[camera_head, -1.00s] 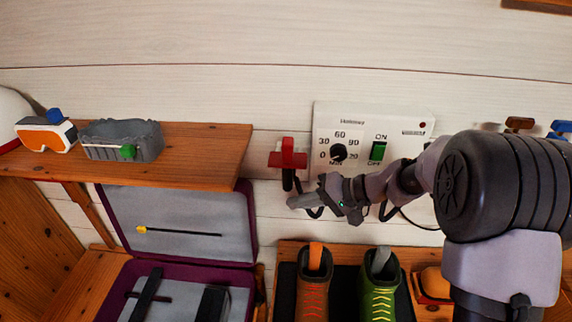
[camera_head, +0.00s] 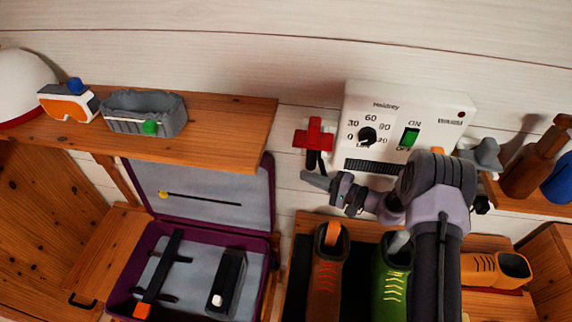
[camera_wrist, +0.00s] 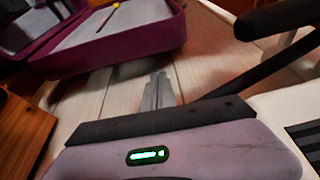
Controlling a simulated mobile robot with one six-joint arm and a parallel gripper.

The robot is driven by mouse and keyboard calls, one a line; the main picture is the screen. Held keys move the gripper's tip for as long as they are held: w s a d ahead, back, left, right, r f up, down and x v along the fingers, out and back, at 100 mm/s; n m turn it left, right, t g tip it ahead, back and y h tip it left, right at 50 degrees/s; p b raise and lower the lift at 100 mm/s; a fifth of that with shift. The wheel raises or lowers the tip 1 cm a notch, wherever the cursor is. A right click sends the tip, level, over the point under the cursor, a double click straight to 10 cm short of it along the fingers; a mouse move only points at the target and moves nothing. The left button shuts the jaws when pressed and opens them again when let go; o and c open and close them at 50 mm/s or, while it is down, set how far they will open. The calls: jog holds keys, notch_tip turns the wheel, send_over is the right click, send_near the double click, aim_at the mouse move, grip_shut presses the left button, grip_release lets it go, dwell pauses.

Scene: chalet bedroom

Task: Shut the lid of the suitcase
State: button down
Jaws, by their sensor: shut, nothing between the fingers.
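The suitcase (camera_head: 136,238) is purple with a grey lining and stands open at the lower left in the head view. Its lid (camera_head: 270,190) is raised and leans back near the wall, below the shelf. A thin dark stick with a yellow end lies against the lid's lining. The base holds dark items. My gripper (camera_head: 308,180) is shut and empty, to the right of the lid and apart from it, in front of the wall. In the wrist view the shut fingers (camera_wrist: 158,92) point toward the wall boards, and the suitcase (camera_wrist: 110,50) shows at the upper left.
A wooden shelf (camera_head: 225,120) with goggles (camera_head: 68,104) and a grey basket (camera_head: 145,112) overhangs the lid. A red-handled thing (camera_head: 314,134) hangs just above my gripper, beside a white timer panel (camera_head: 440,108). Shoes (camera_head: 328,275) stand right of the suitcase.

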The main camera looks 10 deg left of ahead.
jog(key=b+x, duration=0.1)
jog(key=x, duration=0.7)
jog(key=shift+s+a+b, duration=0.1)
jog(key=shift+a+b, duration=0.2)
jog(key=shift+a, duration=0.1)
jog(key=shift+s, duration=0.15)
